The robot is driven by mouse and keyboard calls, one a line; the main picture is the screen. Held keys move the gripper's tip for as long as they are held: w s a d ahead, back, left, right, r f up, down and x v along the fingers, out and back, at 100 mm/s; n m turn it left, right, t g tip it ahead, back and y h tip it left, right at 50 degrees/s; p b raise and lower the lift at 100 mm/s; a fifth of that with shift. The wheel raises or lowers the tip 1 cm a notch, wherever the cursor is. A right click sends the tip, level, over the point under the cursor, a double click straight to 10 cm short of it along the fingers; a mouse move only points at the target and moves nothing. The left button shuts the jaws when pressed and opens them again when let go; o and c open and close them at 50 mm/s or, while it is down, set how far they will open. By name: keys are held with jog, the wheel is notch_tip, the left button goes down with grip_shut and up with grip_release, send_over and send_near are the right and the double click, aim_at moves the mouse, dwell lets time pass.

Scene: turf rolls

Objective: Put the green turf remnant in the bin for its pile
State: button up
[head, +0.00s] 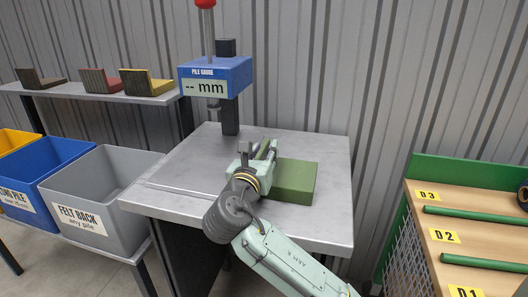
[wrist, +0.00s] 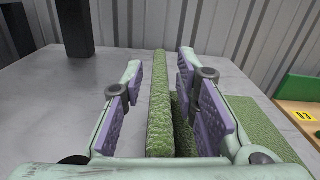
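The green turf remnant (head: 295,181) lies on the grey metal table (head: 190,170), right of the pile gauge. In the wrist view it has an upright strip (wrist: 160,105) and a flat part (wrist: 258,118) to the right. My gripper (head: 262,152) is at the remnant's left side. In the wrist view my gripper (wrist: 165,95) is open, its purple pads on either side of the upright strip, with gaps visible on both sides. The pile gauge (head: 215,75) shows "-- mm". A grey bin (head: 105,185) reads "FELT BACK any pile". A blue bin (head: 50,180) has a partly cut-off label ending "PILE".
A yellow bin (head: 14,140) is partly visible at the far left. A shelf (head: 75,91) behind the bins holds brown, red and yellow-edged samples. A rack (head: 465,215) marked D1, D2 and D3 stands at the right. The table's left part is clear.

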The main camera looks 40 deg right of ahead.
jog(key=shift+r, duration=0.2)
jog(key=b+v, duration=0.1)
jog(key=v, duration=0.2)
jog(key=b+v, duration=0.1)
jog(key=v, duration=0.2)
jog(key=b+v, duration=0.1)
jog(key=v, duration=0.3)
jog(key=shift+a+f, duration=0.1)
jog(key=shift+f, duration=0.2)
jog(key=shift+f+b, duration=0.15)
jog(key=shift+b, duration=0.8)
jog(key=b, duration=0.3)
jog(key=shift+s, duration=0.15)
jog(key=b, duration=0.3)
jog(key=shift+s+a, duration=0.3)
jog(key=shift+a, duration=0.1)
jog(key=shift+s+a+r+b, duration=0.2)
jog(key=shift+r+b, duration=0.2)
jog(key=shift+b, duration=0.15)
